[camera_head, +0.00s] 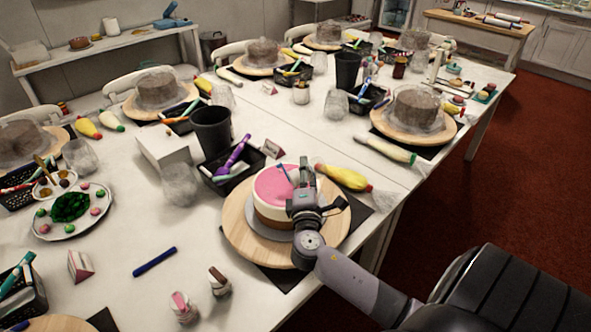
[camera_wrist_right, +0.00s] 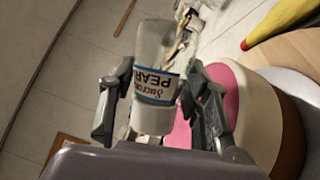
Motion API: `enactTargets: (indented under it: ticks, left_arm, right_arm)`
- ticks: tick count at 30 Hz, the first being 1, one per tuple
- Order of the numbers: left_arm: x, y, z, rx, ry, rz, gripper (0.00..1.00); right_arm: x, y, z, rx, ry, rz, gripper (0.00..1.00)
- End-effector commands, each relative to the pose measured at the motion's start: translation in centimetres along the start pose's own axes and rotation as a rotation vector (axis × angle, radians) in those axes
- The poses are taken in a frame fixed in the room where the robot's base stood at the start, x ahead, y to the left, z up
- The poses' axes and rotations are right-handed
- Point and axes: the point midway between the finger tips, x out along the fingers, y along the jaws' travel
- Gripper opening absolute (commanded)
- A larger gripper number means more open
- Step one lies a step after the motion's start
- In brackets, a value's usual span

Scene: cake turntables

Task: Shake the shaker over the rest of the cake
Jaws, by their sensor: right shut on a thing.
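The cake (camera_head: 270,190) has a pink top, a white band and a brown lower side. It sits on a grey plate on a round wooden turntable (camera_head: 238,238). My right gripper (camera_head: 301,180) is above the right part of the cake and hides that part of its top. In the right wrist view it is shut on a clear shaker (camera_wrist_right: 155,88) with a white label reading "Sucre PEARL", tilted, with pale contents. The cake (camera_wrist_right: 262,115) shows beside it there. In the head view the shaker is mostly hidden by the gripper. My left gripper is out of view.
A yellow piping bag (camera_head: 343,177) lies just behind the turntable. A black basket of tools (camera_head: 235,165) stands behind left, near a black cup (camera_head: 211,131). The table edge is close on the right.

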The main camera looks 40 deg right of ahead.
Motion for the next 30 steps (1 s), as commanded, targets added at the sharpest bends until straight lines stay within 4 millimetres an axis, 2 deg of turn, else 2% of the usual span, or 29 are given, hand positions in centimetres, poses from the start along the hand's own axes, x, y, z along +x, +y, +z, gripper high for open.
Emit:
enactTargets:
  ticks: [10,24,28,30]
  left_arm:
    - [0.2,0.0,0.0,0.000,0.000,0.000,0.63]
    - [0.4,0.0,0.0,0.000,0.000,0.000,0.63]
    - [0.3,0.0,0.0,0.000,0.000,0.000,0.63]
    - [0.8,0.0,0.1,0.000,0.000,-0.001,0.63]
  right_arm:
    - [0.5,-0.5,1.0,0.037,0.000,-0.012,0.09]
    - [0.6,0.0,1.1,-0.046,-0.001,0.022,0.09]
    - [0.9,0.0,1.9,-0.045,0.000,0.021,0.09]
    - [0.7,-0.2,1.3,-0.041,0.001,0.020,0.09]
